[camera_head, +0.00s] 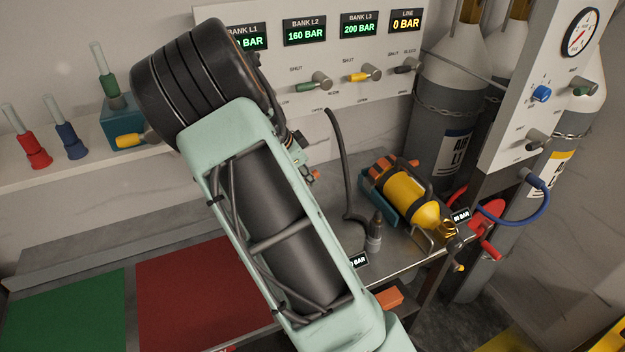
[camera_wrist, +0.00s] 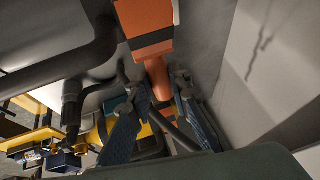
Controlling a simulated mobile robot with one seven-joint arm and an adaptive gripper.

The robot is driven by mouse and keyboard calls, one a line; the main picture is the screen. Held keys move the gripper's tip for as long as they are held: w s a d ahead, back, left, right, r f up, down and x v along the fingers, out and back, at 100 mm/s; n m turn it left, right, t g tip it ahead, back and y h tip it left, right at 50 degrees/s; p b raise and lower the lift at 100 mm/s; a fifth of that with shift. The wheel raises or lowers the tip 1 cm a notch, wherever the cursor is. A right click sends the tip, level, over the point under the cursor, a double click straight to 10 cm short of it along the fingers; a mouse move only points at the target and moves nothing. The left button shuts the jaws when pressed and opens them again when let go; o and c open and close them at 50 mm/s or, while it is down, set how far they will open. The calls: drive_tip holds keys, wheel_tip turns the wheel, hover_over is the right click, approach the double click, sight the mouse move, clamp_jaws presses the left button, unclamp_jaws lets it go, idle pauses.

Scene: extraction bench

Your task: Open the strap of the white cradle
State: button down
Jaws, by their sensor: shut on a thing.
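My gripper (camera_wrist: 161,92) shows in the wrist view with its two blue-padded fingers on either side of a narrow orange handle (camera_wrist: 157,72). It is shut on this handle, which runs down from a wider orange block (camera_wrist: 145,18). A pale surface (camera_wrist: 48,22) with thick dark bands in front is at the upper left; I cannot tell whether it belongs to the white cradle. In the head view my arm covers the middle of the bench, and no white cradle can be made out there. A bit of orange (camera_head: 316,175) shows beside the arm.
A yellow cylinder (camera_head: 405,194) lies strapped in a teal cradle (camera_head: 372,203) on the right of the bench. A dark hose (camera_head: 338,150) rises left of it. Valve panels and grey gas cylinders (camera_head: 445,105) stand behind. Red (camera_head: 190,290) and green (camera_head: 65,315) mats lie front left.

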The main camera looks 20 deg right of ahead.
drive_tip(key=shift+a+r+h+b, duration=0.4)
drive_tip(key=shift+a+r+h, duration=0.5)
drive_tip(key=shift+a+h, duration=0.1)
drive_tip(key=c, duration=1.8)
unclamp_jaws()
drive_tip(key=v, duration=1.2)
drive_tip(key=shift+s, duration=0.1)
